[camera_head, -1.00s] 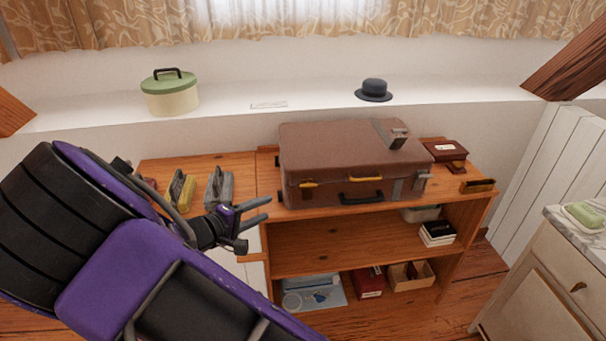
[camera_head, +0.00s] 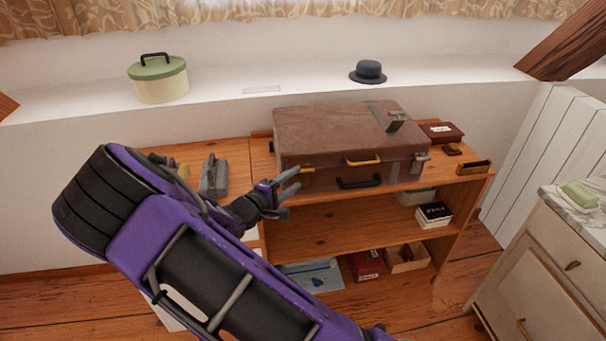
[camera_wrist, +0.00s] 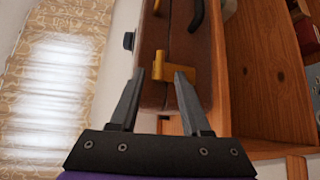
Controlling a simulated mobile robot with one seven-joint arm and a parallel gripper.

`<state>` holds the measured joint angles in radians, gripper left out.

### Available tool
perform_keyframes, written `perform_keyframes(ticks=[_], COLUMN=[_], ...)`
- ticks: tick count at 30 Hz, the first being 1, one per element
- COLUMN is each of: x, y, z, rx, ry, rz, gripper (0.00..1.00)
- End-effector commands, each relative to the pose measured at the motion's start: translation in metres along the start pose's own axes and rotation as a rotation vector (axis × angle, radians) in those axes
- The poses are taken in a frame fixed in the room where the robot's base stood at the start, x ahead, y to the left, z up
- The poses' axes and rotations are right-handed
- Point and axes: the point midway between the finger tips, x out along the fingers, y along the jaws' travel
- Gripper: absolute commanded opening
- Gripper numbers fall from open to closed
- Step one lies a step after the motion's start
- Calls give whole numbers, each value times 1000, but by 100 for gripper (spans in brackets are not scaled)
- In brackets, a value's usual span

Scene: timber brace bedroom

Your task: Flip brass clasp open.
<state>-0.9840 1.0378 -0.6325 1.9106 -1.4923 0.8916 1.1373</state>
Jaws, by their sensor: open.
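The brown suitcase (camera_head: 335,130) lies closed on the wooden shelf unit. A brass clasp (camera_head: 308,171) sits at the left of its front; in the wrist view this clasp (camera_wrist: 182,67) is an L-shaped piece just beyond the right fingertip. A second brass piece (camera_head: 363,160) is above the black handle (camera_head: 360,182). My gripper (camera_head: 297,178) is open and empty at the suitcase's front left corner. In the wrist view my gripper (camera_wrist: 158,74) has its fingers spread toward the suitcase, with the clasp ahead, slightly right of centre. I cannot tell whether a finger touches it.
Grey and yellow objects (camera_head: 213,176) stand on the shelf top left of the suitcase. A dark red box (camera_head: 441,131) and a small brass-fronted item (camera_head: 473,168) are to its right. A hat (camera_head: 368,72) and green-lidded box (camera_head: 158,79) are on the ledge behind.

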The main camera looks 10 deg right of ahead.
Motion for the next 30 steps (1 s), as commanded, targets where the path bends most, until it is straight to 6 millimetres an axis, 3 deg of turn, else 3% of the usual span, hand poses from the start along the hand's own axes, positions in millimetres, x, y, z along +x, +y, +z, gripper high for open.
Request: perform_keyframes(ticks=[3, 9, 20, 27, 30], x=[22, 42, 47, 47, 47], y=[0, 0, 0, 0, 0], z=[1, 0, 0, 0, 0], rx=[-1, 0, 0, 0, 0], ry=[-2, 0, 0, 1, 1], rz=[1, 0, 0, -1, -1], gripper=[47, 47, 47, 4, 0])
